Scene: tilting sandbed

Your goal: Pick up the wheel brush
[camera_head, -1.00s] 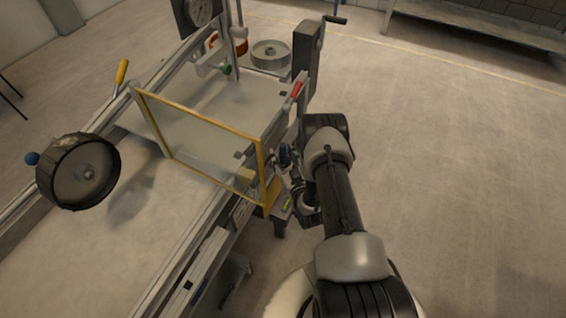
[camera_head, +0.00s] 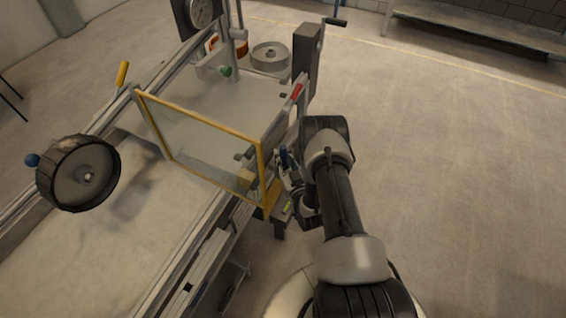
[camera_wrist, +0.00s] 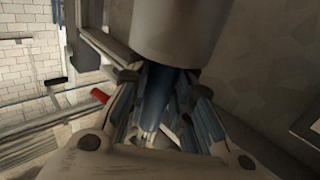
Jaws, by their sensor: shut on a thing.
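My gripper (camera_head: 291,165) is beside the right edge of the yellow-framed pane, small and partly hidden in the head view. In the wrist view my gripper (camera_wrist: 160,100) is shut around a dark blue, upright rod-like thing (camera_wrist: 156,92), which looks like the handle of the wheel brush. Its upper end runs up against a large grey cylinder in the foreground, and a pale part shows at its lower end. A bit of blue (camera_head: 284,157) also shows at the gripper in the head view. The brush's bristles cannot be made out.
A yellow-framed clear pane (camera_head: 262,160) stands just left of my gripper across the sandbed (camera_head: 60,250). A dark wheel (camera_head: 80,174) with a blue knob is at the left. A red handle (camera_head: 296,91) is close above my gripper. The floor at the right is clear.

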